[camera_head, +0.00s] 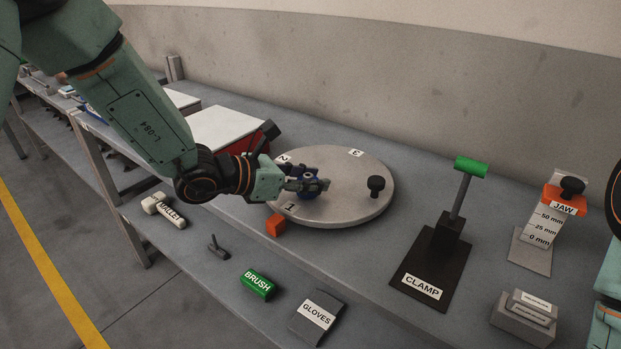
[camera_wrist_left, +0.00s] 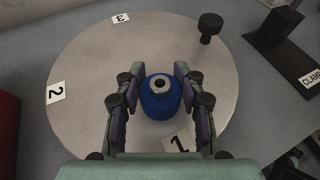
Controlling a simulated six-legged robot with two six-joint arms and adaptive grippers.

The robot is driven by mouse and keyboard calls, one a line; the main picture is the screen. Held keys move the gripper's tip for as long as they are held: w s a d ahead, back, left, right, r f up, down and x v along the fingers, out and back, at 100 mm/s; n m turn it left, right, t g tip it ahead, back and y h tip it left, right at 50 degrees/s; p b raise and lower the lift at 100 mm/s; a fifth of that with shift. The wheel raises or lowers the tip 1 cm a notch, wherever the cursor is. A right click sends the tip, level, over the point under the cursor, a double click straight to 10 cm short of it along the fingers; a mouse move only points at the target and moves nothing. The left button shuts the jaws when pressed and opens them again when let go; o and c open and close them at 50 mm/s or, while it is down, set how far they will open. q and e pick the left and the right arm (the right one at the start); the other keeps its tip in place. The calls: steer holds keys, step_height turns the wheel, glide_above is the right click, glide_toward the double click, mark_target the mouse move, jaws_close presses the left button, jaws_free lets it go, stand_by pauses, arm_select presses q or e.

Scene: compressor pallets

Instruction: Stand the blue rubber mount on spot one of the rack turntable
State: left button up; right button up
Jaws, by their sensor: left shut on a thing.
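The round grey rack turntable (camera_head: 340,207) sits on the bench with white labels 1, 2 and 3 around its rim and a black knob (camera_head: 376,185). The blue rubber mount (camera_wrist_left: 160,98) is upright, a short blue cylinder with a metal ring on top. In the left wrist view it is beside the label 1 (camera_wrist_left: 178,142), over the turntable. My left gripper (camera_head: 312,186) is shut on the mount, one finger on each side. Whether the mount's base touches the turntable cannot be told. Only part of my right arm shows at the right edge; its gripper is out of view.
A black clamp stand (camera_head: 430,268) with a green handle and an orange jaw gauge (camera_head: 563,200) stand to the right. An orange block (camera_head: 275,225) is at the turntable's front edge.

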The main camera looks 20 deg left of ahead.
arm_select(q)
steer(key=shift+f, duration=0.15)
steer(key=o, duration=0.9)
steer(key=shift+a, duration=0.15)
steer(key=shift+o, duration=1.4)
